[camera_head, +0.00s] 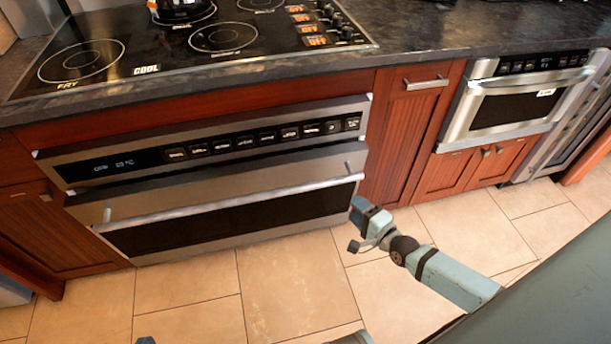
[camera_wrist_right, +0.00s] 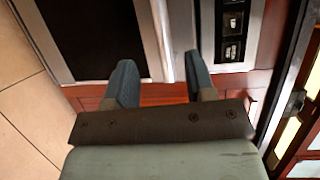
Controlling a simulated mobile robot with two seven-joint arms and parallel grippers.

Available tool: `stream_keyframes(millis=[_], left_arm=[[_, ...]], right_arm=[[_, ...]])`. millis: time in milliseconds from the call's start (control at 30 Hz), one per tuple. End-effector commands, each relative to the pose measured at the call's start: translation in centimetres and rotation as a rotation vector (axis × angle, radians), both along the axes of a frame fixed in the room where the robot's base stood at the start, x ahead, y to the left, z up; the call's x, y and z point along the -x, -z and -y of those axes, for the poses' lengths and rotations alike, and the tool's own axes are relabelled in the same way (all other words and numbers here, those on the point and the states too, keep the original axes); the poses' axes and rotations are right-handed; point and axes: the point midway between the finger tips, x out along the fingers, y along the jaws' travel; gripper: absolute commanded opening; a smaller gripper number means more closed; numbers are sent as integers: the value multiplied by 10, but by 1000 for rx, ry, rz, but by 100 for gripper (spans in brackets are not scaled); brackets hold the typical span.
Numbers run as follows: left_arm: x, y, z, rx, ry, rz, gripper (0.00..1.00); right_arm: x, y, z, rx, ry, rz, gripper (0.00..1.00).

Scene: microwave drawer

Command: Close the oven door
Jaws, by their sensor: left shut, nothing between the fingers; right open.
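The oven (camera_head: 215,165) is a steel built-in unit under the cooktop, with a button panel along its top. Its door (camera_head: 230,225) has a dark window and a long bar handle (camera_head: 230,200). A dark strip shows between panel and door; I cannot tell for sure how far the door stands open. My right gripper (camera_head: 362,214) is by the door's right end, just below the handle's end. In the right wrist view its open fingers (camera_wrist_right: 162,80) point at the oven front, with nothing held. My left gripper (camera_head: 146,340) barely shows at the bottom edge.
A black cooktop (camera_head: 150,65) with a pot (camera_head: 180,8) lies above. A microwave drawer (camera_head: 510,105) is in the cabinets at right, beside red-brown cabinet doors (camera_head: 410,130). The tiled floor (camera_head: 290,285) before the oven is clear.

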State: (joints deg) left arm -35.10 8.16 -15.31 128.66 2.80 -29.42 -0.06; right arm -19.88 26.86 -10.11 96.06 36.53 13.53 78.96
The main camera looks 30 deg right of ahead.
Motion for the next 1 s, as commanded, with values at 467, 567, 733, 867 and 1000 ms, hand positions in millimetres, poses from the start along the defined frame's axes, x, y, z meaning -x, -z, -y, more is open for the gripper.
stream_keyframes(millis=[467, 567, 733, 867, 1000], left_arm=[[-1, 2, 6, 37, 5, 39, 0], [-5, -8, 11, 60, 10, 84, 0], [-15, -28, 18, 89, 30, 160, 0], [-17, -34, 20, 99, 34, 184, 0], [-17, -38, 20, 104, 34, 193, 0]], right_arm=[[-82, 10, -13, 6, -2, 3, 50], [-101, 11, -16, 6, -2, 3, 50], [-123, 13, -20, 6, -1, 2, 50], [-131, 14, -21, 6, -1, 1, 50], [-134, 13, -21, 6, -1, 1, 50]])
